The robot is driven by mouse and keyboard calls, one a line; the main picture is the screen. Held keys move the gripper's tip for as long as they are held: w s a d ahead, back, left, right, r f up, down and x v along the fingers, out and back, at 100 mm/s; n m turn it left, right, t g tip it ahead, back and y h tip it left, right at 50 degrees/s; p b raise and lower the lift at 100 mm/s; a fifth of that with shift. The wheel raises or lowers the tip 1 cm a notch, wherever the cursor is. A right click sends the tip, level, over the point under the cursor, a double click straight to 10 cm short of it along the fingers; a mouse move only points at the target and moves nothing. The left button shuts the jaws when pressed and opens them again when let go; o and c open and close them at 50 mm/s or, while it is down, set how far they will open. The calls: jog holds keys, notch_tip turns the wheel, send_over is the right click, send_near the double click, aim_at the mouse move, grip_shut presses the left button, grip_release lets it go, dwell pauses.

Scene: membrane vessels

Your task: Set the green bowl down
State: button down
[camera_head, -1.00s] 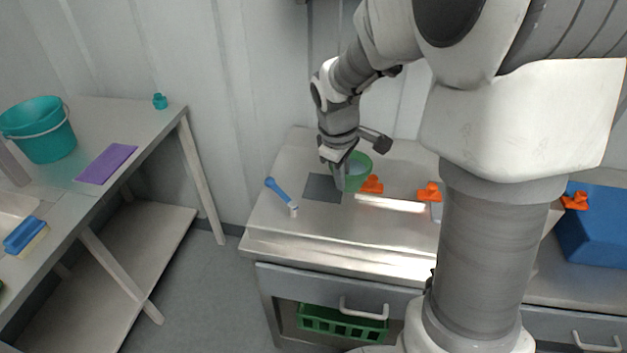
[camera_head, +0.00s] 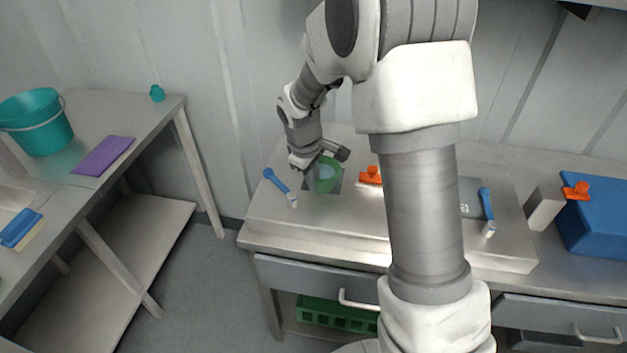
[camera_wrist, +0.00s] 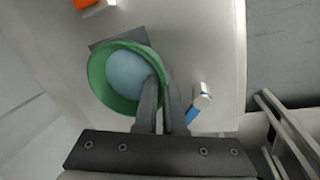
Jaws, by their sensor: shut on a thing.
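The green bowl (camera_head: 327,176) is over the dark square mat (camera_head: 336,189) on the steel counter in the head view. It has a pale blue inside and looks roughly level. My gripper (camera_head: 312,178) is shut on the bowl's rim at its left side. In the wrist view the bowl (camera_wrist: 124,78) shows from above, with my gripper (camera_wrist: 164,92) at its rim. The mat (camera_wrist: 112,44) shows only in part past the bowl. I cannot tell whether the bowl touches the mat or is slightly above it.
A side table (camera_head: 150,118) with a teal bucket (camera_head: 38,125) stands left.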

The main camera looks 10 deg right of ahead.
jog(key=shift+f, duration=0.15)
jog(key=c, duration=1)
grip_release()
